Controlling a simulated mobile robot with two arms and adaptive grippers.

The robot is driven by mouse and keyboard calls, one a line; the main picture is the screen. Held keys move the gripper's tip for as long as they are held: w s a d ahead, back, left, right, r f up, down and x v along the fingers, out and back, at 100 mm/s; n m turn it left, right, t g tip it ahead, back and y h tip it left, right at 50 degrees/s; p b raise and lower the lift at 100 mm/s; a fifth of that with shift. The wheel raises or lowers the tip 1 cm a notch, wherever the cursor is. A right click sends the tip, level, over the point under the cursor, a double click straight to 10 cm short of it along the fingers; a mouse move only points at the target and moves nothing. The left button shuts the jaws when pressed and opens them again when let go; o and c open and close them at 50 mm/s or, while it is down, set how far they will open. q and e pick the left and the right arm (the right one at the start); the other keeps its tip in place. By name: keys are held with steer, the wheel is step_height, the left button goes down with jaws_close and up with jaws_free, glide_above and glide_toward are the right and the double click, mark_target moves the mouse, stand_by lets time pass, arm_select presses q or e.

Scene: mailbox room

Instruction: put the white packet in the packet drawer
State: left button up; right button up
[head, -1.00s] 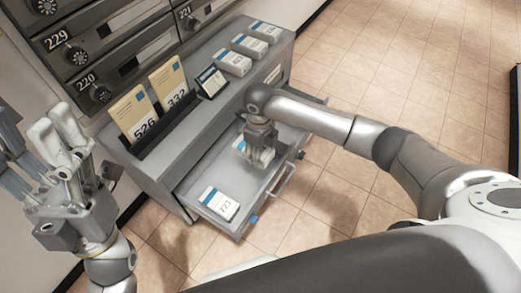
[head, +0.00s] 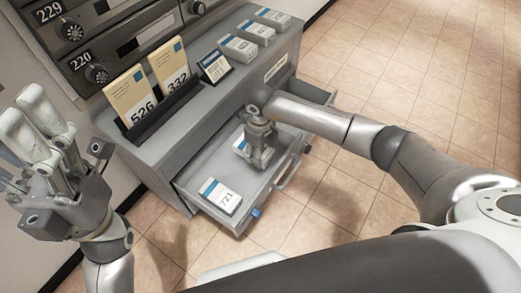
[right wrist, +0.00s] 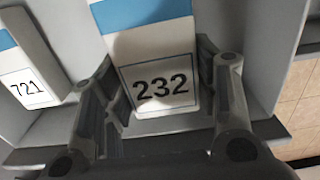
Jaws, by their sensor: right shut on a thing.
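The white packet (head: 240,145) has a blue band and the number 232, which reads clearly in the right wrist view (right wrist: 150,50). It is in the open grey drawer (head: 200,168), partly hidden by my right gripper (head: 262,162). My right gripper is shut on the packet, with its fingers at the packet's sides in the right wrist view (right wrist: 165,100). Another white packet, 721 (head: 220,196), lies in the same drawer nearer its left front corner. My left gripper (head: 28,115) is raised at the left, open and empty, away from the drawer.
Several white packets (head: 238,48) lie on the grey cabinet top (head: 215,95). Tan envelopes 526 (head: 130,95) and 332 (head: 170,65) stand in a dark rack beside a small dark sign (head: 214,66). Numbered mailboxes (head: 130,40) are behind. Tiled floor (head: 400,80) is clear at the right.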

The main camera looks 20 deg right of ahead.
steer(key=o, duration=1.2)
step_height(320, 180, up, 12)
steer(key=shift+s, duration=0.1)
